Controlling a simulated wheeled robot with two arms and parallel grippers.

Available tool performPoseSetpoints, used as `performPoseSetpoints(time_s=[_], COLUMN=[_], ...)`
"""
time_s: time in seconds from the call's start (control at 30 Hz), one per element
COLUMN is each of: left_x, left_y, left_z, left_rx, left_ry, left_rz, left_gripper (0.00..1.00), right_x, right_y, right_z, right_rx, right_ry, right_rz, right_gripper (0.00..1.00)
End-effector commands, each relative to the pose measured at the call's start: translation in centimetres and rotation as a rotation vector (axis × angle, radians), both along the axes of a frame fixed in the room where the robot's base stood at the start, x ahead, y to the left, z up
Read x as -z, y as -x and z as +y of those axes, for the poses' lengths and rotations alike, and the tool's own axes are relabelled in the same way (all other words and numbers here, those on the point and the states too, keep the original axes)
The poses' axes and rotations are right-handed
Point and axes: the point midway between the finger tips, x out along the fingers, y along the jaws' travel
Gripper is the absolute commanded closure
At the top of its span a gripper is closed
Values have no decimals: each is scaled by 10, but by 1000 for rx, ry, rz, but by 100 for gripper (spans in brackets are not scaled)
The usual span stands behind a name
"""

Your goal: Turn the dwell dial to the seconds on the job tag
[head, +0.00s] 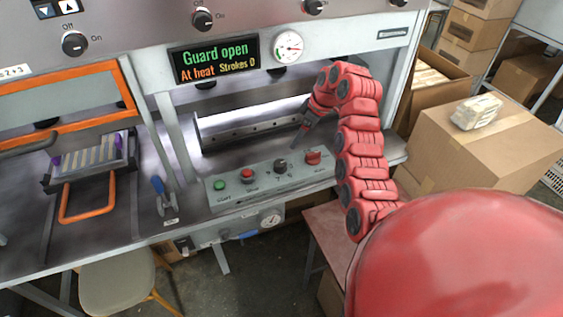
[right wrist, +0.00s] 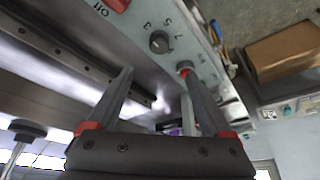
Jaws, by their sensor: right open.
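The dwell dial (head: 280,164) is a dark knob on the grey control panel (head: 235,196), between a red button (head: 247,175) and a red switch (head: 313,157). In the right wrist view the dial (right wrist: 160,42) shows with the numbers 3, 5 and 7 around it; its pointer setting is too small to tell. My right gripper (head: 302,138) is above and behind the panel, apart from the dial. Its two fingers (right wrist: 156,73) are spread and empty, with the dial beyond their tips. No job tag can be read. My left gripper is not in view.
A display (head: 215,60) reads "Guard open", "At heat", "Strokes 0". A green button (head: 219,185) is at the panel's left. A blue-handled tool (head: 160,190) stands left of the panel, and an orange-handled tray (head: 90,195) lies farther left. Cardboard boxes (head: 480,150) stand at right.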

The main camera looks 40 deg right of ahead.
Motion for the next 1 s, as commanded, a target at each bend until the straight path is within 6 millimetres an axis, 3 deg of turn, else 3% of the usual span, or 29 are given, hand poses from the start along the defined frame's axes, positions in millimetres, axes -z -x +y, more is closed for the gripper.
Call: performPoseSetpoints(time_s=[0.33, 0.43, 0.5, 0.57, 0.73, 1.0], left_x=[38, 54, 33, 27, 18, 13], left_y=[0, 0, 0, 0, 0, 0], left_z=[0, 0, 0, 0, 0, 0], left_rx=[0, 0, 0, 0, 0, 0], left_ry=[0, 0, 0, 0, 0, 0], left_rz=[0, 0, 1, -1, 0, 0], left_gripper=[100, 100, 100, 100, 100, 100], right_x=[54, 79, 81, 95, 124, 144], right_y=[-17, -25, -29, -33, -44, -52], right_z=[11, 17, 19, 23, 28, 31], right_rx=[-1, -1, 3, 0, 1, 2], right_ry=[5, 3, -1, -2, 0, 3], right_rz=[1, 3, 4, 6, 3, -2], right_gripper=[16, 16, 16, 16, 16, 16])
